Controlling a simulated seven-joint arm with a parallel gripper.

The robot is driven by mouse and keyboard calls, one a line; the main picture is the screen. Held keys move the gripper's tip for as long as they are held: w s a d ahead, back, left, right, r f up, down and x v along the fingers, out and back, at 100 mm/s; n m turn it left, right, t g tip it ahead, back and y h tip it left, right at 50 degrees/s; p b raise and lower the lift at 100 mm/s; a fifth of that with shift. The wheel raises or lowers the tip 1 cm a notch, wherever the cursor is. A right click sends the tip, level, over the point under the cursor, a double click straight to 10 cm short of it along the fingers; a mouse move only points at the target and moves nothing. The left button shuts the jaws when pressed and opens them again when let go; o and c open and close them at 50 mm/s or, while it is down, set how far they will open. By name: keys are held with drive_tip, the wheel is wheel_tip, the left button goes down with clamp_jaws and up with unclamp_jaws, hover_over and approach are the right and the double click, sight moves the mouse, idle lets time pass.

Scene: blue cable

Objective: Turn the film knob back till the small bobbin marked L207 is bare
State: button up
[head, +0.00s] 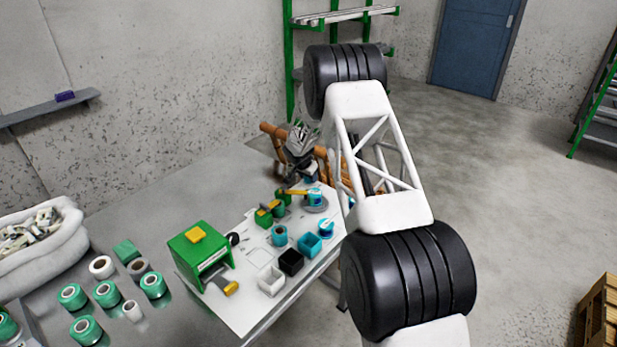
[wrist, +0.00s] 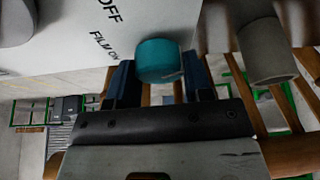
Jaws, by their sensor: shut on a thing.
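In the wrist view my gripper (wrist: 161,82) has its two dark blue fingers on either side of a teal round knob (wrist: 160,58) and is shut on it. The knob sits at the edge of a white panel (wrist: 60,32) lettered "OFF" and "FILM ON". A pale grey cylinder (wrist: 266,52) stands to the right of the knob, apart from the fingers. No L207 mark can be read in either view, so I cannot tell which part is that bobbin or whether film is on it.
A white tub (head: 40,250) stands at far left.

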drive_tip(key=shift+n+t+y, duration=0.3)
drive_tip(key=shift+n+y, duration=0.2)
drive_tip(key=shift+n, duration=1)
drive_tip(key=o, duration=0.9)
drive_tip(key=shift+r, duration=0.2)
drive_tip(key=shift+v, duration=3.7)
drive_tip(key=shift+s, duration=0.15)
